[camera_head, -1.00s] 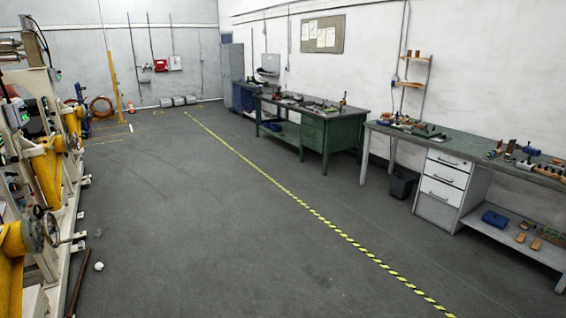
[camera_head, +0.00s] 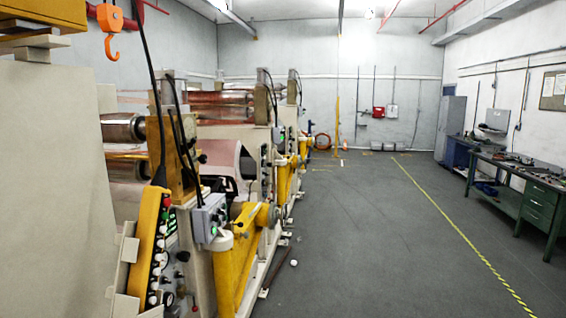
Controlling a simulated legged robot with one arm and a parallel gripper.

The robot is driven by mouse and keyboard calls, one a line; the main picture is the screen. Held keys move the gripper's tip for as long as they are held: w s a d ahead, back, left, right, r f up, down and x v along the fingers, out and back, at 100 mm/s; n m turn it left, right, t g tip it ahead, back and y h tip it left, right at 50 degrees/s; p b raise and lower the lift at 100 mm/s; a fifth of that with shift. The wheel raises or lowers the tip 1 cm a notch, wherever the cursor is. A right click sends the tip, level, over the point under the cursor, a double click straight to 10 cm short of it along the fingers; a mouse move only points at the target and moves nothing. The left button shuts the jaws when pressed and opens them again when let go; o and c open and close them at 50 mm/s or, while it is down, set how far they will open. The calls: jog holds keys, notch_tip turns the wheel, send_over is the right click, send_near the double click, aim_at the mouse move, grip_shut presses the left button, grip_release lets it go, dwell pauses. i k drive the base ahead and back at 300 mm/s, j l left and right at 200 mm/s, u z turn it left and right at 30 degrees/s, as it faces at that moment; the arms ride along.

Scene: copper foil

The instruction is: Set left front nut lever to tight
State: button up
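A line of cream and yellow machines with copper-coloured rolls (camera_head: 122,128) stands on the left in the head view. A yellow control panel (camera_head: 153,240) with several buttons and knobs is at the near end. A grey box with a green light (camera_head: 211,218) sits behind it, next to a yellow arm-shaped part (camera_head: 240,258) of the machine. I cannot make out which part is the left front nut lever. My gripper is not in view.
An orange crane hook (camera_head: 111,35) hangs at the upper left. Open grey floor (camera_head: 355,240) lies right of the machines, with a yellow-black line (camera_head: 450,230) along it. A green workbench (camera_head: 510,190) stands at the right. A small white ball-like thing (camera_head: 293,263) lies by the machine base.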

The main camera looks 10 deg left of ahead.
aim_at(193, 140)
jog(key=k+u, duration=0.15)
jog(key=u, duration=0.35)
jog(key=k+j+u, duration=0.1)
jog(key=u, duration=0.35)
